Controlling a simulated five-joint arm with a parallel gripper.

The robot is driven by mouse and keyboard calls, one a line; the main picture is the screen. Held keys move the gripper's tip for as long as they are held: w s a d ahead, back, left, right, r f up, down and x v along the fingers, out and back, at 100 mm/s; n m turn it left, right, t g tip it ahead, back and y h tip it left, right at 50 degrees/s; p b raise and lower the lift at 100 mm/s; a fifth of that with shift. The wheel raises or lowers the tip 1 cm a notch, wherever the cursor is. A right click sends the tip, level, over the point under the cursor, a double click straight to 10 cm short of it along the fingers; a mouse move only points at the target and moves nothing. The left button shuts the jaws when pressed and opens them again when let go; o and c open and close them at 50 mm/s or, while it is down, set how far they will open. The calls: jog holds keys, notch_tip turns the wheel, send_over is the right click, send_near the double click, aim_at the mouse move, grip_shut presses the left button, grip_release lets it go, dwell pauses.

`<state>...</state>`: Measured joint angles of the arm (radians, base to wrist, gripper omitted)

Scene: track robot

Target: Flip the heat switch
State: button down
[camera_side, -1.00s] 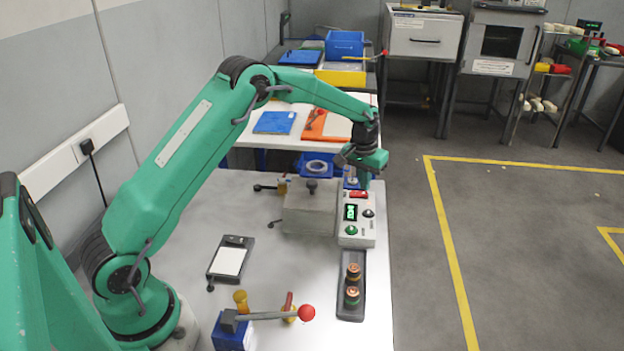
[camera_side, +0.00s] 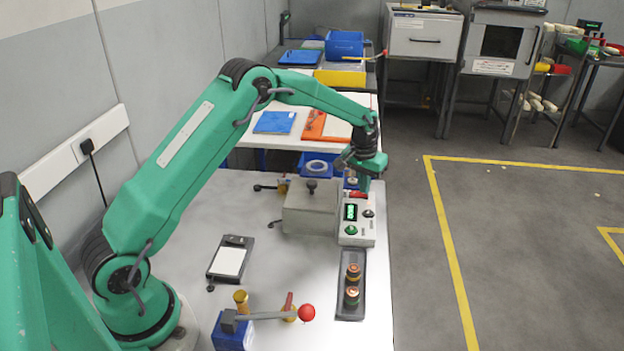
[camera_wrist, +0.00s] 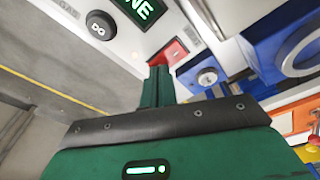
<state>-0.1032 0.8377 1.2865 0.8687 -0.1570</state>
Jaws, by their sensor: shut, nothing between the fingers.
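A light grey control box (camera_side: 357,236) stands near the right edge of the table. It has a lit green display (camera_side: 350,212), a red rocker switch (camera_side: 359,195) at its far end, a green knob (camera_side: 351,230) and a black knob (camera_side: 368,213). In the wrist view the display (camera_wrist: 141,9) shows the letters "NE", and the red switch (camera_wrist: 170,52) is partly hidden behind my fingers. My gripper (camera_side: 364,187) is shut and empty, pointing down at the red switch. In the wrist view its fingertips (camera_wrist: 160,72) overlap the switch; I cannot tell whether they touch it.
A grey lidded box (camera_side: 308,212) stands just left of the control box. A dark tray (camera_side: 350,312) with two copper-topped parts lies in front. A lever with a red ball (camera_side: 307,313) is at the table's front. The floor to the right is clear.

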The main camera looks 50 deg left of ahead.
jog(key=shift+f, duration=0.1)
jog(key=shift+r, duration=3.5)
jog(key=shift+r, duration=0.1)
jog(key=s+d+r+m+t, duration=0.1)
jog(key=s+d+r, duration=0.1)
jog(key=s+r, duration=0.65)
jog(key=s+d+r+m+t, duration=0.1)
jog(key=s+d+r, duration=0.1)
jog(key=s+r, duration=0.6)
jog(key=s+d+f+t, duration=0.1)
jog(key=s, duration=0.9)
jog(key=s+d+f+m, duration=0.1)
jog(key=s+f, duration=0.1)
jog(key=s, duration=0.9)
jog(key=shift+s+t, duration=0.2)
jog(key=shift+t, duration=0.2)
